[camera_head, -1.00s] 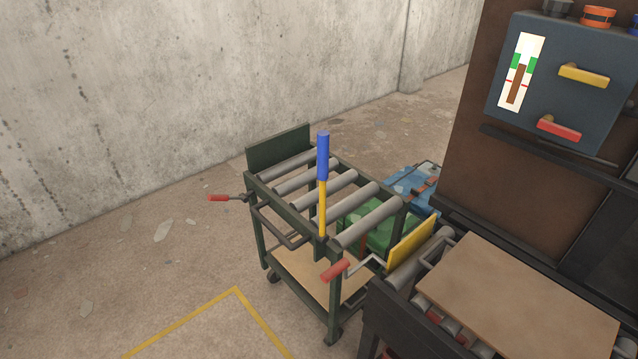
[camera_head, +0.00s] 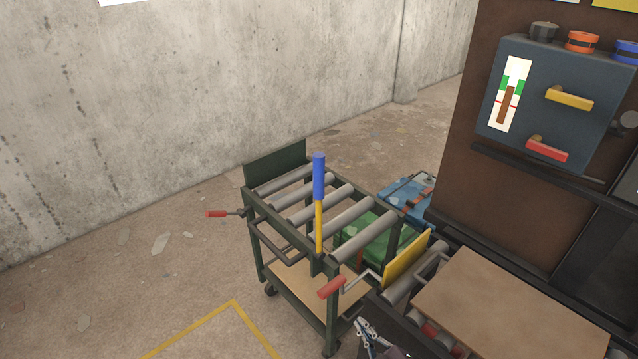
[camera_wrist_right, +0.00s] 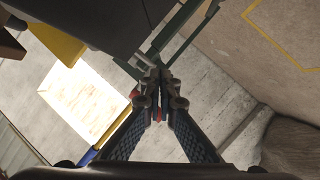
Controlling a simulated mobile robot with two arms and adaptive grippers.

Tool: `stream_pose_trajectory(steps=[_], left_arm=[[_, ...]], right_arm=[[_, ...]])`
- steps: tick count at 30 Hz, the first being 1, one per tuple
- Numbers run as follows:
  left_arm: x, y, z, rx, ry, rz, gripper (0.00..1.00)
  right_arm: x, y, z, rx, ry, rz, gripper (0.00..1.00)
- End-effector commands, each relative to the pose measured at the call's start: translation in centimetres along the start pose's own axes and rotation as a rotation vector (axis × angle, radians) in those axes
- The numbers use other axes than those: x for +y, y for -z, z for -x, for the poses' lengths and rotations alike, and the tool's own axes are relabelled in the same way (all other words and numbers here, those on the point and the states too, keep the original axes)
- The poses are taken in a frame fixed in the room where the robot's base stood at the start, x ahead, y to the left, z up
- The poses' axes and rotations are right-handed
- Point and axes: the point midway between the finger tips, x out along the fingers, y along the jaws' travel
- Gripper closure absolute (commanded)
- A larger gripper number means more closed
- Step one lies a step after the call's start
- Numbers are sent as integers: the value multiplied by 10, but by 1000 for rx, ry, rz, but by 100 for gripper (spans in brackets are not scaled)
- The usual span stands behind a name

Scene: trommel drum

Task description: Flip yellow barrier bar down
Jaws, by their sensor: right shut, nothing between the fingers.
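A yellow plate (camera_head: 408,258) stands upright across the gap between the green roller cart and the conveyor. It also shows at the upper left of the right wrist view (camera_wrist_right: 62,38). A red-handled crank (camera_head: 332,287) sits beside the plate. An upright bar, yellow below (camera_head: 319,226) with a blue grip (camera_head: 319,177), stands at the cart's near side. I cannot tell which yellow part is the barrier bar. My right gripper (camera_head: 360,324) is low at the bottom, below the crank and apart from the plate. In the right wrist view its fingertips (camera_wrist_right: 158,82) are together and empty. My left gripper is out of view.
The conveyor carries a brown board (camera_head: 515,305) at the right. A control box (camera_head: 550,105) with yellow and red handles hangs above it. Another red handle (camera_head: 216,214) sticks out from the cart's left side.

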Motion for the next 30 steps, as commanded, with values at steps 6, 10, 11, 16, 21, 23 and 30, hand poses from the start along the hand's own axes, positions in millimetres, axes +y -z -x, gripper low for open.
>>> stream_pose_trajectory(steps=[6, 10, 11, 16, 21, 23, 30], left_arm=[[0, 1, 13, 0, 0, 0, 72], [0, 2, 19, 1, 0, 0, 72], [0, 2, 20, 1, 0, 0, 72], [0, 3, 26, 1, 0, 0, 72], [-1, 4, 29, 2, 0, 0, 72], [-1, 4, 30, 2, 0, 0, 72], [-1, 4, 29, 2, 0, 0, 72]], right_arm=[[83, 141, -4, 264, -62, 306, 100], [117, 208, 8, 366, -87, 498, 100], [123, 221, 11, 382, -91, 540, 100], [153, 274, 29, 427, -116, 750, 100], [171, 297, 41, 425, -131, 872, 100], [174, 301, 43, 422, -134, 894, 100], [176, 303, 44, 418, -135, 913, 100]])
